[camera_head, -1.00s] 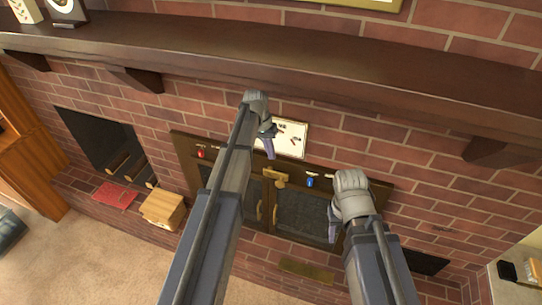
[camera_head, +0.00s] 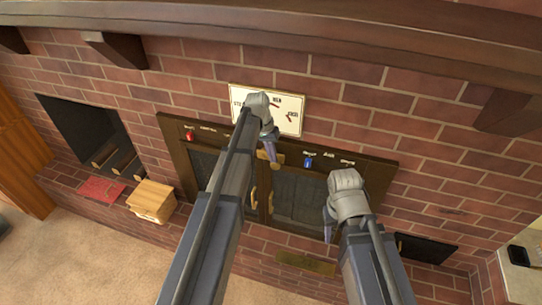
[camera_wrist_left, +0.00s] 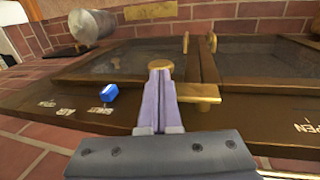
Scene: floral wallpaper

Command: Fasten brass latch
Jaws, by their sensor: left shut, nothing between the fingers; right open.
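The brass latch (camera_head: 262,156) is on the top rail of the dark fireplace frame, above the meeting line of the two glass doors. In the left wrist view its bar (camera_wrist_left: 205,92) lies crosswise beside my fingers, with a round brass knob (camera_wrist_left: 160,65) just beyond the tips. My left gripper (camera_head: 272,157) is shut and empty, right at the latch and partly hiding it; it also shows in the left wrist view (camera_wrist_left: 160,75). I cannot tell whether it touches. My right gripper (camera_head: 329,230) is open, in front of the right door, away from the latch.
A red knob (camera_head: 190,135) and a blue knob (camera_head: 308,162) sit on the frame either side of the latch. A white plaque (camera_head: 292,116) hangs above. The wooden mantel (camera_head: 330,50) overhangs the brick wall. A wooden box (camera_head: 152,200) stands on the hearth at left.

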